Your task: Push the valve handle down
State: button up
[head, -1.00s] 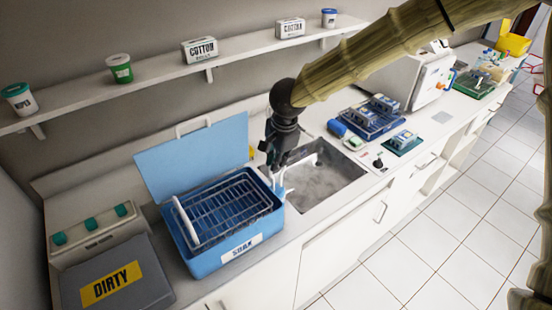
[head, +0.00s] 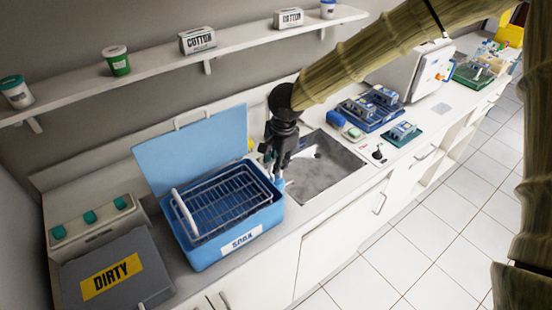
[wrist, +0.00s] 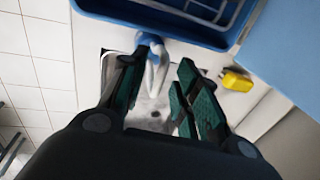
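My gripper (head: 278,170) points down at the left edge of the sink, beside the blue tub. In the wrist view my gripper (wrist: 164,60) is open, with dark green pads on both fingers. A white curved piece with a blue end (wrist: 154,62) shows between the fingers; it looks like the tap or its valve handle, but I cannot tell which. The left fingertip overlaps its blue end; contact is unclear. The right finger stands apart from it. In the head view my gripper hides most of this piece.
The blue tub (head: 212,256) with a wire basket and raised lid stands left of the sink (head: 335,168). A yellow item (wrist: 237,82) lies near the tub. Blue trays (head: 371,117) stand right of the sink. A grey DIRTY box (head: 148,285) is at lower left.

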jog(key=shift+r, duration=0.2)
notch_tip(320, 180, up, 12)
jog(key=s+d, duration=0.1)
jog(key=s, duration=0.1)
jog(key=shift+d+f, duration=0.15)
jog(key=shift+f, duration=0.1)
jog(key=shift+f, duration=0.1)
dwell(0.3)
jog(key=s+d+f+h+b, duration=0.2)
jog(key=s+d+f, duration=0.2)
jog(key=d+f, duration=0.55)
jog(key=s+d+f+g+h+b, duration=0.15)
jog(key=s+d+f, duration=0.35)
jog(key=f, duration=0.9)
jog(key=s+d+f+h+b, duration=0.2)
jog(key=s+d+f+h, duration=0.15)
jog(key=d+f, duration=0.65)
jog(key=s+a+f+n+y, duration=0.3)
jog(key=s+f, duration=0.4)
jog(key=s, duration=0.4)
jog(key=s+a+f+n+y, duration=0.2)
jog(key=s+a+f+n, duration=0.3)
jog(key=s, duration=0.7)
notch_tip(320, 180, down, 3)
jog(key=n, duration=0.3)
jog(key=shift+s+r+y+b, duration=0.2)
jog(key=shift+s+y+b, duration=0.1)
jog(key=shift+y, duration=0.1)
